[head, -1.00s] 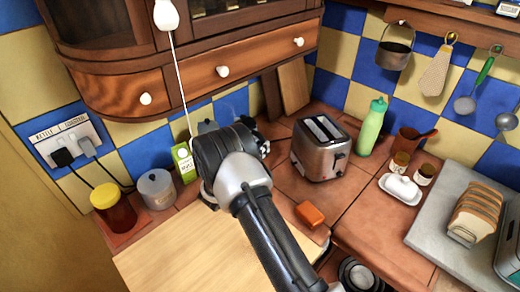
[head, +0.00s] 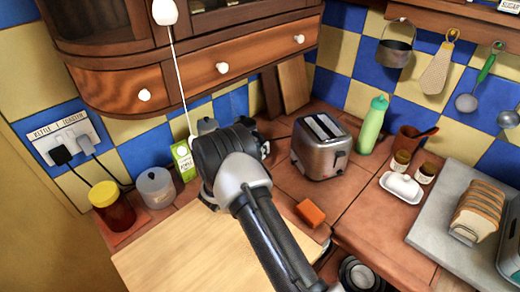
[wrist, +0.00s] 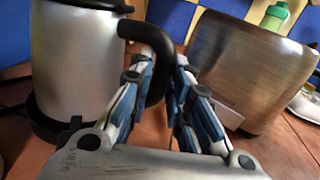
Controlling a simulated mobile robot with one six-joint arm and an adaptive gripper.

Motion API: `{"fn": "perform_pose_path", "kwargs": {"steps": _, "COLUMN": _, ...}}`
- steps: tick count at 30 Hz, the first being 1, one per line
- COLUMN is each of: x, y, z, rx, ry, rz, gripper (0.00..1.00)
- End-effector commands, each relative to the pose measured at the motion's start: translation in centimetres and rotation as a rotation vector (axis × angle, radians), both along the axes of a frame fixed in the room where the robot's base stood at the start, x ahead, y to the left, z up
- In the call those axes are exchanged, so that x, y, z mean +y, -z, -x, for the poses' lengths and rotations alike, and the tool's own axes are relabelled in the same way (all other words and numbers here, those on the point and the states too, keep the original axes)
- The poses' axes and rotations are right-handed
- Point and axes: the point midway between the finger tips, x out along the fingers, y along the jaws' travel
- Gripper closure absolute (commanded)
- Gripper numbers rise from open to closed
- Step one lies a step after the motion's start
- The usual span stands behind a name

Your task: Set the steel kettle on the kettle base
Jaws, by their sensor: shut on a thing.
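The steel kettle (wrist: 75,65) stands upright at the left of the wrist view, with a black lid rim and a black handle (wrist: 155,45). My gripper (wrist: 160,85) has its fingers closed around the handle. A black ring, the kettle base (wrist: 48,128), shows directly under the kettle's lower edge; I cannot tell if the kettle is fully seated on it. In the head view my gripper (head: 235,150) is at the back of the counter and hides most of the kettle. Only a grey piece, perhaps its top (head: 206,126), shows behind.
A toaster (head: 322,146) stands close to the right of my gripper. A green carton (head: 184,160), a grey canister (head: 156,187) and a dark jar (head: 113,206) stand to the left. An orange block (head: 310,212) and a wooden board (head: 190,250) lie in front. A cupboard (head: 190,75) hangs above.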

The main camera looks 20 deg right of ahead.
Motion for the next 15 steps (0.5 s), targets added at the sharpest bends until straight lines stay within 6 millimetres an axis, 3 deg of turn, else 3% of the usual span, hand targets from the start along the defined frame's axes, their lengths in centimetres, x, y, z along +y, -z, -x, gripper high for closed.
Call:
{"fn": "perform_pose_path", "kwargs": {"steps": 2, "x": 0.01, "y": -0.05, "z": -0.09, "rx": -0.007, "ry": 0.0, "rz": 0.001, "gripper": 1.0}}
{"fn": "perform_pose_path", "kwargs": {"steps": 3, "x": 0.01, "y": -0.1, "z": -0.08, "rx": -0.007, "ry": 0.0, "rz": 0.001, "gripper": 0.81}}
{"fn": "perform_pose_path", "kwargs": {"steps": 6, "x": 0.01, "y": -0.08, "z": -0.07, "rx": -0.006, "ry": 0.0, "rz": 0.001, "gripper": 0.74}}
{"fn": "perform_pose_path", "kwargs": {"steps": 15, "x": 0.04, "y": 0.3, "z": 0.09, "rx": 0.005, "ry": 0.0, "rz": -0.002, "gripper": 0.74}}
